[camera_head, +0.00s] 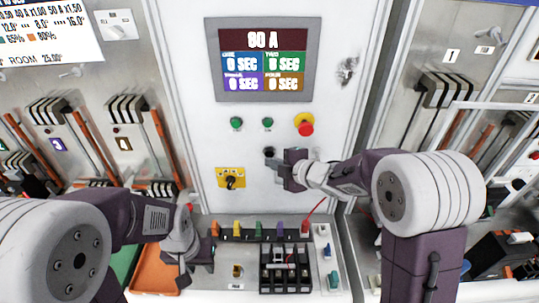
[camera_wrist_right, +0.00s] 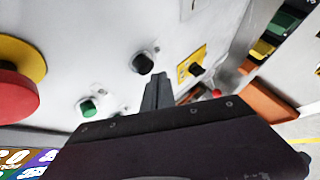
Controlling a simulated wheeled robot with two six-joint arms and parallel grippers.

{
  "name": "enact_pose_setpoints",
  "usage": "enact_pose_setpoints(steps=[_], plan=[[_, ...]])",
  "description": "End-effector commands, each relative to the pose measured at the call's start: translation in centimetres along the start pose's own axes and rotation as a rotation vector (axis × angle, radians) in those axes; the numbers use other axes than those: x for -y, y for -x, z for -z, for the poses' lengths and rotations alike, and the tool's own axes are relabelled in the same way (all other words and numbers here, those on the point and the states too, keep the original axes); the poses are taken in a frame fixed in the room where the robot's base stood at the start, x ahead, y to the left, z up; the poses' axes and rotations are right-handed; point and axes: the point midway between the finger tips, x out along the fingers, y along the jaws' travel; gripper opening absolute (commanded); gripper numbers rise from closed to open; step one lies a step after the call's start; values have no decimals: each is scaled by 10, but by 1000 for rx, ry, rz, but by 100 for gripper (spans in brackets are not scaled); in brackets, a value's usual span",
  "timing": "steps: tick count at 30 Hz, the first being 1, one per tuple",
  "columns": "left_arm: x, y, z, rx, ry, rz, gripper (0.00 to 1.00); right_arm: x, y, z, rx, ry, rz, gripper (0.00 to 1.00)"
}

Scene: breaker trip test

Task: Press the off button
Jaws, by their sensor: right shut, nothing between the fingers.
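A black round button (camera_head: 269,152) sits on the white panel below two green buttons, the left one (camera_head: 236,123) and the right one (camera_head: 267,123). I see no readable label marking an off button. My right gripper (camera_head: 275,164) is shut and empty, its tip close to the black button in the head view. In the right wrist view, the shut fingers (camera_wrist_right: 158,92) point toward the panel just beside the black button (camera_wrist_right: 143,63); I cannot tell whether they touch it. My left gripper (camera_head: 190,270) hangs low at left over the bench, its finger opening unclear.
A red mushroom button on a yellow base (camera_head: 305,126) is right of the green buttons. A yellow-plated rotary switch (camera_head: 231,179) is lower left. A screen (camera_head: 262,58) reads 80 A above. An orange tray (camera_head: 155,268) and black terminal block (camera_head: 285,268) lie below.

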Motion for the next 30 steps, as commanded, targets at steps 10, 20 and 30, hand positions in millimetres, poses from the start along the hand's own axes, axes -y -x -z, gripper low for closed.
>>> enact_pose_setpoints(steps=[10,20,30], plan=[[0,3,0,0,0,0,36,-4,-6,-4,0,0,0,0],[0,3,0,0,0,0,36,-5,-6,-4,0,0,0,0],[0,5,0,0,0,0,36,-7,-9,-7,0,0,0,0]])
